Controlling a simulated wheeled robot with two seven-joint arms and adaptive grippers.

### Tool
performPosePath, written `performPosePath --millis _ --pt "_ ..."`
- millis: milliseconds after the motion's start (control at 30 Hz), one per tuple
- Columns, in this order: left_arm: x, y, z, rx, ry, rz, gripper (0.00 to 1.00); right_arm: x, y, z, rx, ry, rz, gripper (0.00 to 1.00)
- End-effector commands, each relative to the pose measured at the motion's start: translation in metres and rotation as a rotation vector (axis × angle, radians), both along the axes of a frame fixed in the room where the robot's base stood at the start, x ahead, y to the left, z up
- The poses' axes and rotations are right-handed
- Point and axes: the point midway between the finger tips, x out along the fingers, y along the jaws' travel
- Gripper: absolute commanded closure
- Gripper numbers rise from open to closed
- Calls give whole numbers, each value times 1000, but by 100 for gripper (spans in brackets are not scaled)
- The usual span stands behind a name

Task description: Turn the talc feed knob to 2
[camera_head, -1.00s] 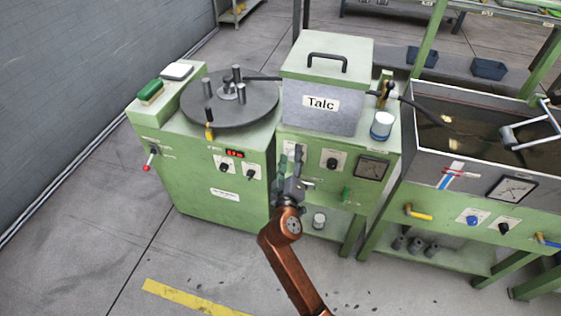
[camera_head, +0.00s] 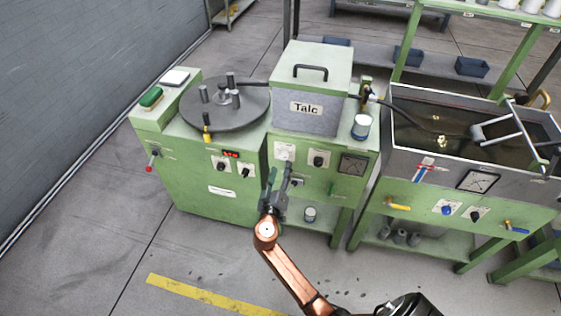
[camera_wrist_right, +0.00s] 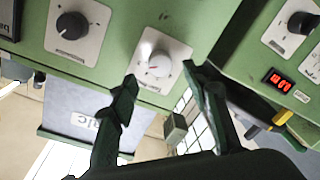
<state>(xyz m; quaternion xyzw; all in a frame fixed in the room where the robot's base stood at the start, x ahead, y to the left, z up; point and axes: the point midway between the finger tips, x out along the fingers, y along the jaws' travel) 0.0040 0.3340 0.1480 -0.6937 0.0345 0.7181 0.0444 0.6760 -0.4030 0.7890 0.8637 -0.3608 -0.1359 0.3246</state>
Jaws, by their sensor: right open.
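The talc unit has a grey box (camera_head: 308,122) marked "Talc" with a green lid. On its green front are a white knob (camera_head: 284,152) on a pale plate and a black knob (camera_head: 318,161) on another. The right wrist view shows the white knob (camera_wrist_right: 158,65) and the black knob (camera_wrist_right: 72,25) larger; their lettering is too small to read. My right gripper (camera_head: 279,177) is open and empty, just below and in front of the white knob. In the wrist view the white knob is beyond and between my open fingertips (camera_wrist_right: 160,80), apparently untouched. My left gripper is not in view.
To the left is a green machine with a turntable (camera_head: 226,104) and a red display (camera_head: 231,154). To the right is a water tank (camera_head: 491,184). Floor in front is clear.

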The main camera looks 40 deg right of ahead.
Motion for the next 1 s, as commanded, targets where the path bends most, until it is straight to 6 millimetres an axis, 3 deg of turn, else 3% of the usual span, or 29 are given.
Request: performPosePath --millis 300,667,1000 --pt "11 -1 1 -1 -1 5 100 31 -30 0 -2 0 1 57" --pt "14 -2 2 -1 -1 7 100 35 -34 1 0 0 1 57" --pt "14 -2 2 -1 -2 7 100 35 -34 1 0 0 1 79"
